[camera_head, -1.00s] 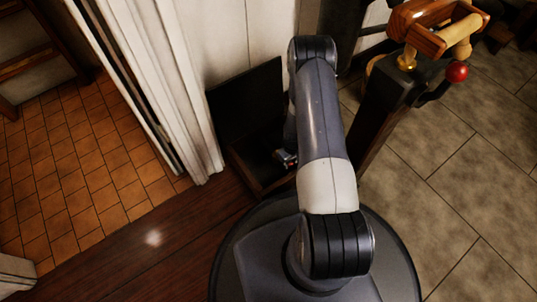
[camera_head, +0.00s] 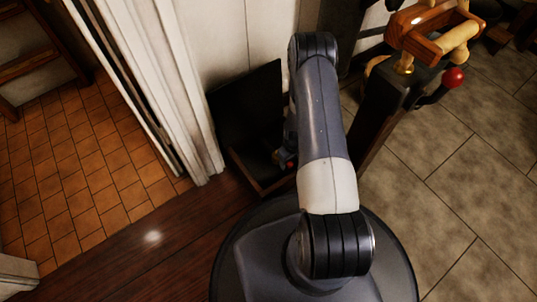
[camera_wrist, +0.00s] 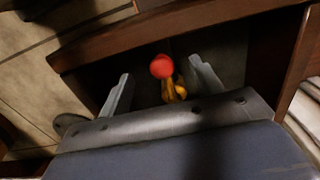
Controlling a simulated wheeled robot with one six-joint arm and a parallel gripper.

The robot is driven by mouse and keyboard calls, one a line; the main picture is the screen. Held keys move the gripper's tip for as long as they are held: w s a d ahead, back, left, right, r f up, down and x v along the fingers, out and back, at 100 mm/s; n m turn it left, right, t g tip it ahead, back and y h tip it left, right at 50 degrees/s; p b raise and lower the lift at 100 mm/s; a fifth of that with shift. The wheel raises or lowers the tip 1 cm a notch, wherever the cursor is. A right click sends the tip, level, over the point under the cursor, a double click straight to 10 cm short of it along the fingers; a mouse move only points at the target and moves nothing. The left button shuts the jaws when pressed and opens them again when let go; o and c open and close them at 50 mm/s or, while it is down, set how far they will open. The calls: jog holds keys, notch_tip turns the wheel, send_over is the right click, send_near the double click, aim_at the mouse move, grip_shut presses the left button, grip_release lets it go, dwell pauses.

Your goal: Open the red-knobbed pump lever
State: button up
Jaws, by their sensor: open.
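In the wrist view, a round red knob (camera_wrist: 162,67) on a short yellow, brass-looking stem (camera_wrist: 174,90) is inside a dark wooden box (camera_wrist: 185,22). My gripper (camera_wrist: 160,72) is open; its two grey fingers stand on either side of the knob and stem with gaps visible. Contact cannot be seen. In the head view, the box (camera_head: 236,166) has its dark lid raised, and a small red spot (camera_head: 290,165) shows in it beside my arm, which hides most of the gripper. Another red knob (camera_head: 453,78) sits on a black lever on a post at upper right.
The post (camera_head: 385,95) carries a wooden and brass handle (camera_head: 425,30) right of my arm. A white wall edge (camera_head: 180,100) stands left of the box. Grey tiled floor (camera_head: 445,210) at right is clear.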

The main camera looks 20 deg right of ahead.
notch_tip(320, 180, up, 9)
jog(key=p, duration=0.4)
jog(key=shift+f+p, duration=0.15)
jog(key=shift+p, duration=0.15)
notch_tip(320, 180, down, 11)
jog(key=b, duration=0.6)
jog(key=shift+b, duration=0.4)
jog(key=shift+s+a, duration=0.1)
jog(key=shift+a, duration=0.5)
